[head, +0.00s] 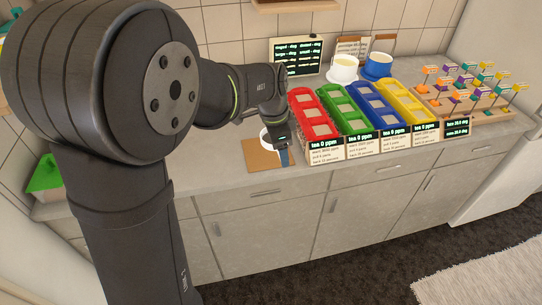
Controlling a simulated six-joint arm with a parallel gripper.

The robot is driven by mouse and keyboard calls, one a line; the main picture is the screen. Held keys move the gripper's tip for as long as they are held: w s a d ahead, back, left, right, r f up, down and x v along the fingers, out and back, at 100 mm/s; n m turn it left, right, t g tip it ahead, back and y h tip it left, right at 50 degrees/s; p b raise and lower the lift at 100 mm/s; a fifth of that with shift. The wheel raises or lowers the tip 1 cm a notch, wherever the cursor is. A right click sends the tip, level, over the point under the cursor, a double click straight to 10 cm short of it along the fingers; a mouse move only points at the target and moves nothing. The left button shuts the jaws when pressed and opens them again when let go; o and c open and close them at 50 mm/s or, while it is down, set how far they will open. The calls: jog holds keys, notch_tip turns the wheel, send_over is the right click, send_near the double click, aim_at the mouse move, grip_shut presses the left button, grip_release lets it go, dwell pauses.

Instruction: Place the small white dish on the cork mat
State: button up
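The cork mat (258,158) is a tan square on the grey counter near its front edge. The small white dish (265,137) shows as a white rim at the mat's back right, partly hidden by my gripper. My gripper (284,157) points down at the mat's right side, beside or over the dish. At this size I cannot tell whether its fingers are closed on the dish's rim, or whether the dish rests on the mat or is held just above it.
Red (314,118), green (346,110), blue (378,107) and yellow (407,103) trays with label cards stand right of my gripper. Behind them are a white cup (343,72), a blue cup (377,68) and a dark display (298,57). A wooden rack (486,116) holds small flags.

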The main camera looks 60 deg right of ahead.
jog(key=w, duration=0.1)
jog(key=w+f, duration=0.2)
jog(key=shift+w+d, duration=0.1)
jog(key=shift+d, duration=0.3)
jog(key=shift+f, duration=1.95)
jog(key=o, duration=1.1)
jog(key=shift+f, duration=0.15)
jog(key=shift+o, duration=0.2)
notch_tip(320, 180, up, 12)
jog(key=w+a, duration=0.1)
jog(key=shift+w+a, duration=0.15)
